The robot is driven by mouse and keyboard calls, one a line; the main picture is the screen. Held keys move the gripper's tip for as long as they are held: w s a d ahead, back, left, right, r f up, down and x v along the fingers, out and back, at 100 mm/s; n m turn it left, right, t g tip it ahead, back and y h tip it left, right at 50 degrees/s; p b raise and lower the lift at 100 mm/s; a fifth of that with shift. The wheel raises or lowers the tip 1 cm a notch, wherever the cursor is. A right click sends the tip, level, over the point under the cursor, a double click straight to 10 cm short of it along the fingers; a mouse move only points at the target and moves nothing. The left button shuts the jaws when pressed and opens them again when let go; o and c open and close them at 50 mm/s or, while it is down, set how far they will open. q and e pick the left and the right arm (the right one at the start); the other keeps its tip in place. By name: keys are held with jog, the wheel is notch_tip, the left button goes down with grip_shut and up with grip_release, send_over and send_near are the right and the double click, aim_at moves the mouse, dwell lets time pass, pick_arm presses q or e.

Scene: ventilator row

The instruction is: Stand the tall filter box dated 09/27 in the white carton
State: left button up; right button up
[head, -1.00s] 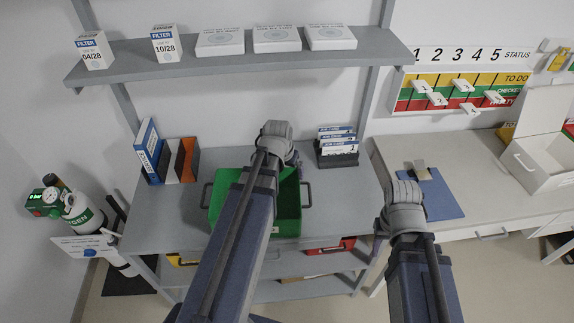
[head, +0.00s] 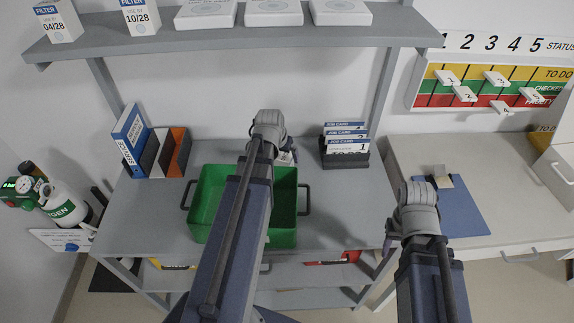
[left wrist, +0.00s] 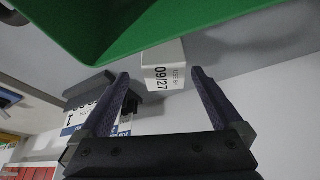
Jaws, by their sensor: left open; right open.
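The tall white filter box dated 09/27 (left wrist: 165,68) shows in the left wrist view, between and beyond the open fingers of my left gripper (left wrist: 160,75). I cannot tell whether the fingers reach around it. In the head view my left gripper (head: 286,150) is over the back of the green bin, its fingers mostly hidden by my arm. A pale patch beside it may be the box. The white carton (head: 561,168) is cut off at the right edge. My right gripper (head: 390,236) is open at the table's right side, mostly hidden by its wrist.
The green bin (head: 205,210) stands close to the box and spans the top of the wrist view. A job card rack (head: 346,160) is right of the bin, binders (head: 150,148) left. Other filter boxes, 04/28 (head: 58,20) and 10/28 (head: 140,17), stand on the shelf (head: 230,34).

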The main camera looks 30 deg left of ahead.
aim_at(284, 158)
pick_arm(q)
jog(key=shift+w+f, duration=0.4)
jog(key=shift+f, duration=0.1)
jog(key=shift+b+x, duration=1.1)
jog(key=shift+b, duration=0.15)
jog(key=b+x, duration=0.1)
jog(key=x, duration=0.1)
jog(key=b+x, duration=0.1)
jog(key=b, duration=0.1)
jog(key=b+x, duration=0.2)
jog(key=shift+w+a+f, duration=0.15)
jog(key=shift+a+f, duration=0.15)
jog(key=shift+a, duration=0.1)
jog(key=shift+r, duration=0.1)
pick_arm(e)
notch_tip(284, 158, down, 8)
jog(key=shift+w, duration=0.35)
pick_arm(q)
jog(key=c, duration=1.5)
jog(key=shift+r, duration=0.15)
pick_arm(e)
jog(key=shift+r, duration=0.1)
pick_arm(q)
notch_tip(284, 158, up, 10)
jog(key=p, duration=1)
pick_arm(e)
notch_tip(284, 158, up, 10)
